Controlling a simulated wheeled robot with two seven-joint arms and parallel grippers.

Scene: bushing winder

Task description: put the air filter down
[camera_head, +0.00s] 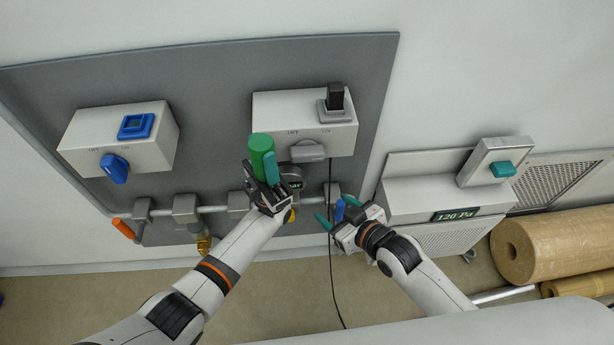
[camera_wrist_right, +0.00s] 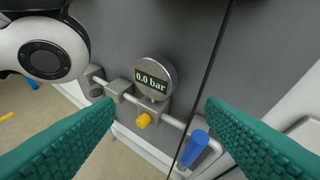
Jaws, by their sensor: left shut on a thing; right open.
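A green cylinder, which I take to be the air filter (camera_head: 260,146), is held up in front of the grey wall panel, just left of the lower edge of the right switch box. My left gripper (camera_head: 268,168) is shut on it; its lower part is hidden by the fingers. My right gripper (camera_head: 336,212) is open near the panel's lower right edge. A blue handle (camera_wrist_right: 194,148) on the pipe shows between its teal fingers in the right wrist view; I cannot tell whether they touch it.
A round gauge (camera_wrist_right: 155,77) reading 0.0 bar and a yellow knob (camera_wrist_right: 144,120) sit along the pipe. A white switch box (camera_head: 304,108) is above, another box (camera_head: 140,138) left. A black cable hangs between my arms.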

